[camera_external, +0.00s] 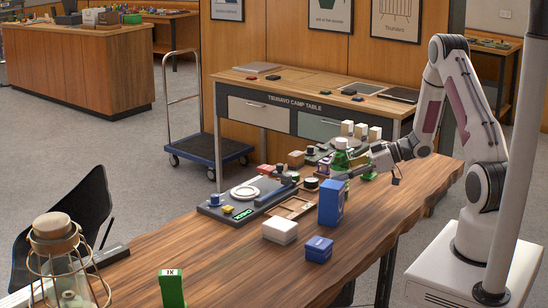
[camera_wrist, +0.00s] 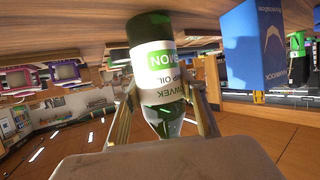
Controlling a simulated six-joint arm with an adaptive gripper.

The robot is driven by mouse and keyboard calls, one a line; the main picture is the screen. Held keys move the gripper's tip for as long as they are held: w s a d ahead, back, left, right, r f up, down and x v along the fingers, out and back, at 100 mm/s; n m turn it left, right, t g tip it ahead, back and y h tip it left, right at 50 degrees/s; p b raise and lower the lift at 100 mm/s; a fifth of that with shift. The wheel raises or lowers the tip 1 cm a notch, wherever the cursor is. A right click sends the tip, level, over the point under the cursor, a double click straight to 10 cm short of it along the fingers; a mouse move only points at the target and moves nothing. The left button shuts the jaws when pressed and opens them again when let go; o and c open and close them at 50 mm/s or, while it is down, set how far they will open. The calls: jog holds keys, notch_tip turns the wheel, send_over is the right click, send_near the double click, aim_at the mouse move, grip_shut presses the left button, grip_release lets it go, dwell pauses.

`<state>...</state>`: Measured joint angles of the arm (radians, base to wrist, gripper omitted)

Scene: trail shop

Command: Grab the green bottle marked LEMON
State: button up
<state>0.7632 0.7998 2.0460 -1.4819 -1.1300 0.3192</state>
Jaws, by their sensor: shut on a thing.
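In the wrist view the same green bottle (camera_wrist: 158,75) is upside down in the picture. My gripper (camera_external: 352,173) reaches in from the right and is shut on this bottle. In the wrist view the fingers of my gripper (camera_wrist: 165,105) lie along both sides of it. I cannot tell whether its base touches the table.
A tall blue box (camera_external: 331,203) stands just in front of the bottle; it also shows in the wrist view (camera_wrist: 254,45). A white box (camera_external: 280,231) and a small blue box (camera_external: 319,249) are nearer. A dark tray (camera_external: 225,216) lies left. The table's right front is clear.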

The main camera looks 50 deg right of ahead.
aim_at(342, 140)
jog(key=shift+r, duration=4.9)
